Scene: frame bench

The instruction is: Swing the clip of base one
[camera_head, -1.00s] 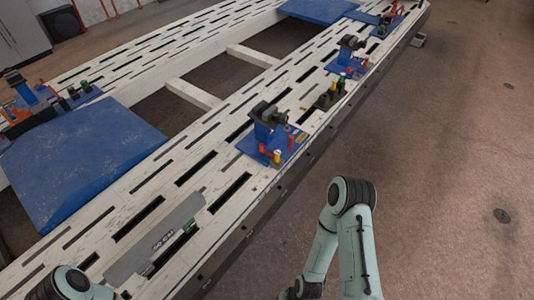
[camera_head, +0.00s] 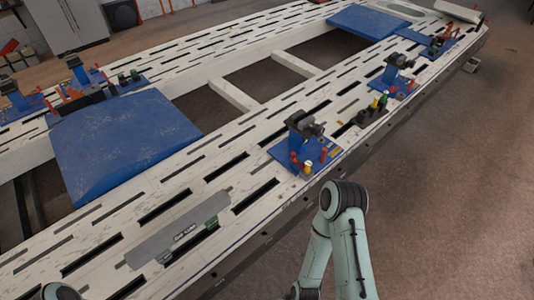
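Several blue clamp bases stand on the white slotted frame bench (camera_head: 200,158). The nearest base (camera_head: 292,152) is on the right rail, with a dark clip or clamp head (camera_head: 304,124) on a blue post and red and yellow pins in front. A second base (camera_head: 393,87) stands farther along the same rail, and a third (camera_head: 438,44) near the far corner. I cannot tell which one is base one. My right arm shows at the bottom, right of the bench edge; its gripper (camera_head: 306,292) is cut off by the lower border. My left gripper is out of view; only a bit of my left arm shows.
A grey long bar tool (camera_head: 178,229) lies on the near rail. Blue plates (camera_head: 120,140) cover parts of the bench at left and far end (camera_head: 368,20). More clamp bases (camera_head: 82,75) stand on the far left rail. Open floor (camera_head: 460,190) lies to the right.

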